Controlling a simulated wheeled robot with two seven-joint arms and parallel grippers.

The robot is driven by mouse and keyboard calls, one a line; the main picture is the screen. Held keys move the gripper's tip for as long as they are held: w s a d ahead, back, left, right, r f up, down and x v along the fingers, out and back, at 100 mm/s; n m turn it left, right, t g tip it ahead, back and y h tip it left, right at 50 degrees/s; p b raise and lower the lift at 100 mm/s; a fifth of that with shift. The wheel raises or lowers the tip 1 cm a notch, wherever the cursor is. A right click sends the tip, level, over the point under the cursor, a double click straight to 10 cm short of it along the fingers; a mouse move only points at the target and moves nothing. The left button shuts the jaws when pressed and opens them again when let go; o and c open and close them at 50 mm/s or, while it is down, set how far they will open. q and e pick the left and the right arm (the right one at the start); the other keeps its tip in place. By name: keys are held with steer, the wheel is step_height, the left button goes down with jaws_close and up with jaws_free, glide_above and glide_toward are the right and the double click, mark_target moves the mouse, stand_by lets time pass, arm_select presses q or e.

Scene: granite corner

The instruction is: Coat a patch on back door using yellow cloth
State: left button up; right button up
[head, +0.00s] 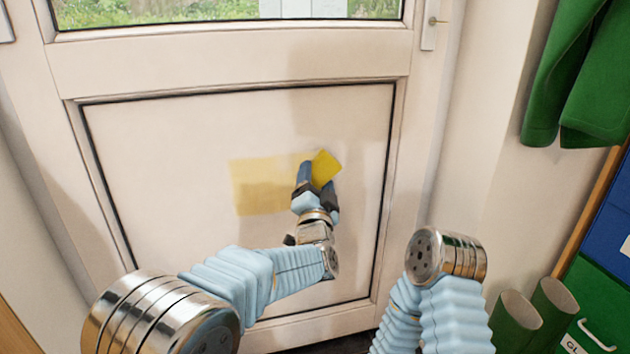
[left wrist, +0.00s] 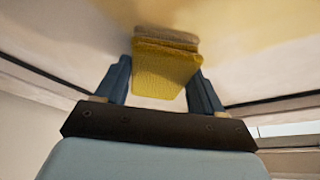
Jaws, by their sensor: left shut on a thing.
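The back door (head: 130,130) is white, with a recessed lower panel and a window above. A pale yellow coated patch (head: 262,187) shows on the panel, left of and behind my left gripper. My left gripper (head: 318,175) is shut on the yellow cloth (head: 326,168), at the right end of the patch. In the left wrist view the folded cloth (left wrist: 165,70) sits between the two blue fingers, its far edge at the yellow-tinted door surface. I cannot tell for certain whether it touches. My right arm shows at the lower right, but its gripper is not visible.
A door handle (head: 436,20) is at the top right. A green garment (head: 575,75) hangs on the right wall. Green boots (head: 535,318) and a green drawer unit (head: 600,310) stand at the lower right. The panel around the patch is clear.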

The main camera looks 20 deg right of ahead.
arm_select(q)
steer(key=shift+s+b, duration=0.6)
steer(key=shift+s, duration=2.3)
steer(key=s, duration=0.3)
